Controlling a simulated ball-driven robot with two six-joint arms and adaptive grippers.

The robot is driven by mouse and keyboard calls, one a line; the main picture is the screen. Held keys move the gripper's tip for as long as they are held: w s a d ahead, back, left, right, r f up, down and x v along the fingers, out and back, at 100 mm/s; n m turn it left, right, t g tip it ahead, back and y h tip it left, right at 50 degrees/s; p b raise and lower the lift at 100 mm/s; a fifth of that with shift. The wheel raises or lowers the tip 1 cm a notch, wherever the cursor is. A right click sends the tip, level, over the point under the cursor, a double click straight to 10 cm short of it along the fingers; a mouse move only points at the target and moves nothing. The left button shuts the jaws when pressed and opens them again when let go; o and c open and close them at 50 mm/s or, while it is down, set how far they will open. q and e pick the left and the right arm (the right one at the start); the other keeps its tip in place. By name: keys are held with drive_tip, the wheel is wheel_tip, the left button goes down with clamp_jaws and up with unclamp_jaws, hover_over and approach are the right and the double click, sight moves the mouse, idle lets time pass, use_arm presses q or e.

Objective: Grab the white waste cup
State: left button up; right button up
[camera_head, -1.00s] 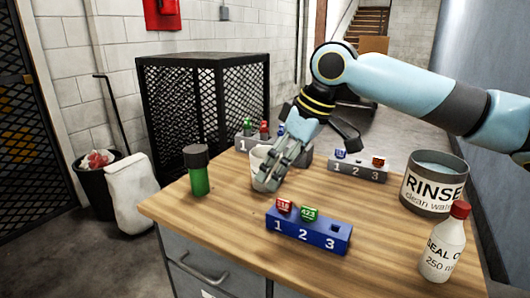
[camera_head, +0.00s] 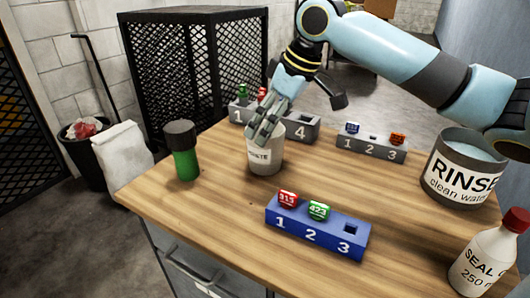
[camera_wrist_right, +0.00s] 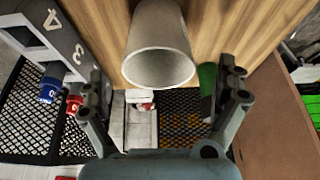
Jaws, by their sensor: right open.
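The white waste cup (camera_head: 265,156) stands upright on the wooden table in the head view, with its lettering partly showing. My right gripper (camera_head: 266,122) is at the cup's rim and hides part of its top. In the right wrist view the cup (camera_wrist_right: 158,52) shows its open mouth, which looks empty. It lies ahead between the two spread fingers of the right gripper (camera_wrist_right: 165,100). The fingers are apart and I see no grip on the cup. My left gripper is not in view.
A blue numbered block (camera_head: 317,232) stands in front of the cup. A green bottle with a dark cap (camera_head: 185,160) is to its left. Grey racks (camera_head: 300,127) and (camera_head: 372,149) stand behind. The rinse pot (camera_head: 462,170) and seal bottle (camera_head: 485,255) are at right.

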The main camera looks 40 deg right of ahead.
drive_tip(key=x, duration=0.5)
drive_tip(key=shift+d+f+b, duration=0.1)
drive_tip(key=shift+f+b, duration=0.1)
drive_tip(key=shift+b, duration=0.15)
drive_tip(key=shift+c, duration=0.4)
drive_tip(key=c, duration=1)
